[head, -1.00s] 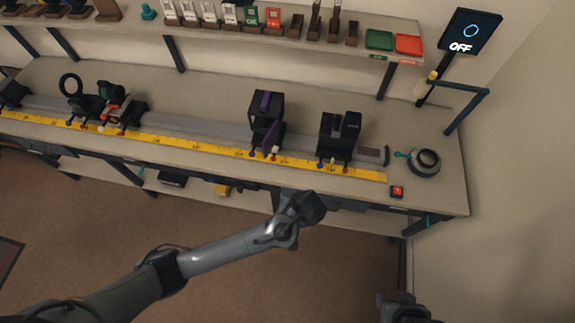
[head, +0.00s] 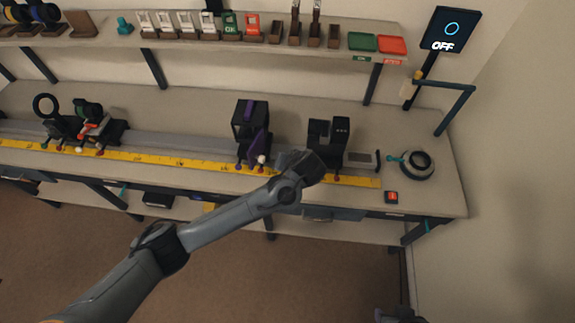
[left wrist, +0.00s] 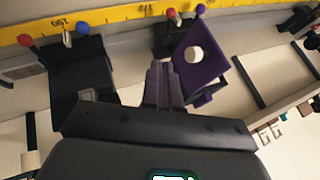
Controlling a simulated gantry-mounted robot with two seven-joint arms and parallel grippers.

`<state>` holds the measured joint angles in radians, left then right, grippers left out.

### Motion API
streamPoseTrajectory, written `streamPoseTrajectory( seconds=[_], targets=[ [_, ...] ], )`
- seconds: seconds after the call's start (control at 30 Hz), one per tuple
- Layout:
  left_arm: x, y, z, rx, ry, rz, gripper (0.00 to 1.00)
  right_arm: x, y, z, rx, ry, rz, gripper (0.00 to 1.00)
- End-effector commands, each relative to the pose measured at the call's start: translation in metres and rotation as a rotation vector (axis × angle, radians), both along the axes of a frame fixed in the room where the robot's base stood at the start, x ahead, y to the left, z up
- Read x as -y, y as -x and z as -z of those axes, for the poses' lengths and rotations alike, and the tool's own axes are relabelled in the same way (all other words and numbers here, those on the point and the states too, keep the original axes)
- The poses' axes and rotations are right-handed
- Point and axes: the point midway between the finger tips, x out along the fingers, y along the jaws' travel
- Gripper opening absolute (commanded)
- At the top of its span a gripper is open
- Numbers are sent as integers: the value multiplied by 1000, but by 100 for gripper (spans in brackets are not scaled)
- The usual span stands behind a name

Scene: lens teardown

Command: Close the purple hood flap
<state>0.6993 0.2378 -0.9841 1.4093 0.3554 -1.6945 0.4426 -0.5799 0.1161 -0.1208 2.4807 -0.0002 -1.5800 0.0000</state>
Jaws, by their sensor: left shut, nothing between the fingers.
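The purple hood flap (head: 260,144) stands swung out from the front of a black boxy hood (head: 242,118) on the bench rail. In the left wrist view the flap (left wrist: 203,58) is a tilted purple plate with a round white spot, just right of my fingers. My left gripper (left wrist: 163,84) is shut and empty, apart from the flap in that picture; whether it touches the flap is unclear. In the head view the left gripper (head: 302,163) is at the bench front, right of the flap. Only a dark part of my right arm shows at the bottom edge.
A black two-post block (head: 328,140) stands right of the hood, close to my left gripper. A yellow ruler (head: 150,158) runs along the rail. A ring on a stand (head: 46,106), a round grey holder (head: 415,163) and a red button (head: 391,197) are also on the bench.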

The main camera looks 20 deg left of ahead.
Motion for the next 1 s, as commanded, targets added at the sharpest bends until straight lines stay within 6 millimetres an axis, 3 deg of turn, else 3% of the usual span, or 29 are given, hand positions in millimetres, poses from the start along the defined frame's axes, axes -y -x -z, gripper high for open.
streamPoseTrajectory(
  seconds=[0.2, 0.5, 1.0],
  targets=[
    [-17, -16, 32, -3, 0, -1, 0, 2, 0, 2, 0, 9, -4, 43],
    [-50, -19, 28, 0, 0, -1, 0, 3, 0, -6, -1, 9, -5, 43],
    [-55, -19, 29, 0, -1, 1, 0, 0, 0, -7, 0, -1, 2, 43]
  ],
)
